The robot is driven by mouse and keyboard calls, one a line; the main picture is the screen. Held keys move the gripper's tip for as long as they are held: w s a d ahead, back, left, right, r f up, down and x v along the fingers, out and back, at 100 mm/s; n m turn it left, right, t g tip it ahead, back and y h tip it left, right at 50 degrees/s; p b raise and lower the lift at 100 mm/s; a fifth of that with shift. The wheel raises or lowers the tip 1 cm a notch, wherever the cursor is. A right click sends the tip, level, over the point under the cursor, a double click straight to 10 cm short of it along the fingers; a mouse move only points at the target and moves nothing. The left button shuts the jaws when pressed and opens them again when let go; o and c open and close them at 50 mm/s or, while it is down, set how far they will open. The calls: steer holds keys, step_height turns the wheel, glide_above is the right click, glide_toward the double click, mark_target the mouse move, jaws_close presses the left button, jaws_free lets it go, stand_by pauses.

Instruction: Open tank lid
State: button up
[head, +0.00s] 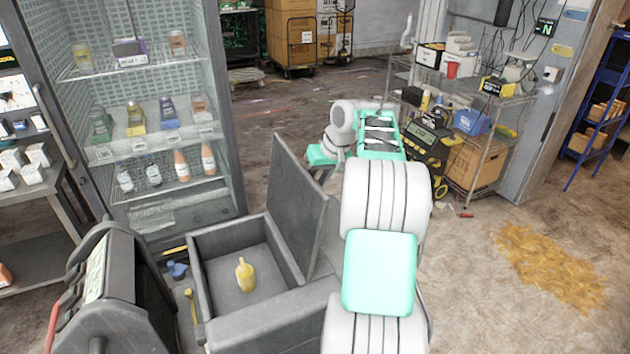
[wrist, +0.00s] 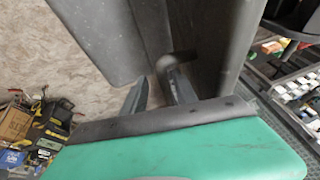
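The tank (head: 197,275) is a dark grey box in front of the freezer cabinet in the head view. Its lid (head: 298,195) is raised, standing steeply and leaning slightly to the right, so the inside is exposed. A yellow bottle (head: 245,275) stands inside. My gripper is behind the lid's upper right edge in the head view, its fingers hidden. In the wrist view, my gripper (wrist: 160,78) has two dark fingers with a gap between them. Their tips are close to grey panels (wrist: 100,35) and a dark rounded bar (wrist: 177,58); I cannot tell whether they touch.
The glass-fronted freezer (head: 165,110) with stocked shelves stands behind the tank. A dark grey machine (head: 110,280) is at its left. A wire shelf (head: 470,85) with tools stands at the back right. Floor is clear at the right, with a yellow spill (head: 550,265).

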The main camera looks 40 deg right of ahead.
steer(key=shift+a, duration=0.1)
steer(key=v, duration=0.7)
steer(key=shift+r, duration=0.35)
steer(key=shift+s, duration=0.15)
